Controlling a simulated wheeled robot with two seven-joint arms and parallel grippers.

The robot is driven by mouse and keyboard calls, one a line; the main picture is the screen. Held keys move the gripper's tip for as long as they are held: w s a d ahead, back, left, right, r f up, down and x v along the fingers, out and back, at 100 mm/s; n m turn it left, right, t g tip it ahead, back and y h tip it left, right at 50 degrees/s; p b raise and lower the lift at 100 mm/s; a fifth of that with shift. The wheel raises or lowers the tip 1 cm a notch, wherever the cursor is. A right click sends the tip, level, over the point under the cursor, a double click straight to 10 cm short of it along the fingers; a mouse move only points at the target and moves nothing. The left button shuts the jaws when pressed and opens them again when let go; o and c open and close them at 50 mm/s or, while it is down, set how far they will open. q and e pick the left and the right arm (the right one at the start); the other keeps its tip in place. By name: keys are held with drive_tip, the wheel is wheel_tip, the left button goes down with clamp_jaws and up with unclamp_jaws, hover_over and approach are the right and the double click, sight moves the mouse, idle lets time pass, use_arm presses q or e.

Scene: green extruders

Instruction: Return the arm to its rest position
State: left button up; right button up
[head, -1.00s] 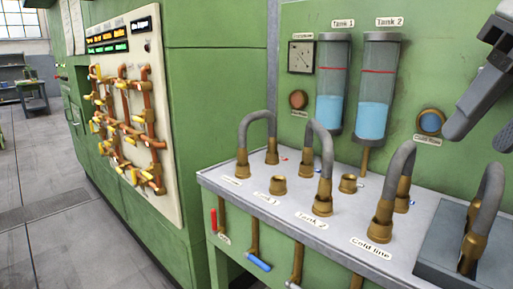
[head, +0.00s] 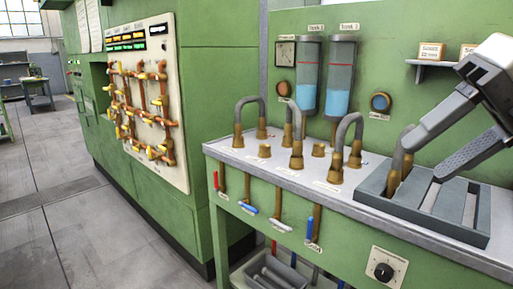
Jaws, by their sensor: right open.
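My right gripper (head: 424,157) comes in from the right edge. Its two dark grey fingers are apart, with nothing between them. It is in front of the green wall, over the grey slotted rack (head: 464,228) at the bench's right end. I cannot tell how far the fingers are from the hose. My left gripper is not in view.
Several bent hoses, such as the middle one (head: 297,138), stand on the grey bench top (head: 222,151). Two tanks (head: 340,82) hang on the wall. A small shelf with boxes (head: 432,62) is behind my right gripper. Open floor (head: 45,160) lies at left.

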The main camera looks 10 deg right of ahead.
drive_tip(key=w+d+f+m+t+y, duration=0.1)
drive_tip(key=w+f+m+t, duration=0.25)
drive_tip(key=f+m, duration=0.4)
drive_tip(key=w+d+f+m+t+y, duration=0.1)
drive_tip(key=w+f+m+t, duration=0.1)
drive_tip(key=f+m+t, duration=0.5)
drive_tip(key=w+d+f+m+t+y, duration=0.1)
drive_tip(key=w+f+m+t, duration=0.15)
drive_tip(key=f+m, duration=0.5)
drive_tip(key=s+a+f+m+g+h, duration=0.1)
drive_tip(key=s+f+m+h, duration=0.15)
drive_tip(key=f, duration=0.45)
drive_tip(key=s+a+f+m+h, duration=0.1)
drive_tip(key=a+f+m+h, duration=0.15)
drive_tip(key=f, duration=0.35)
drive_tip(key=s+a+f+m+g+h+p, duration=0.1)
drive_tip(key=s+a+f+m+g, duration=0.4)
drive_tip(key=s+a+f, duration=0.4)
wheel_tip(320, 180, down, 2)
drive_tip(key=shift+s+a+f+m+h, duration=0.1)
drive_tip(key=shift+s+a+m+h, duration=0.05)
drive_tip(key=shift+m+h, duration=0.15)
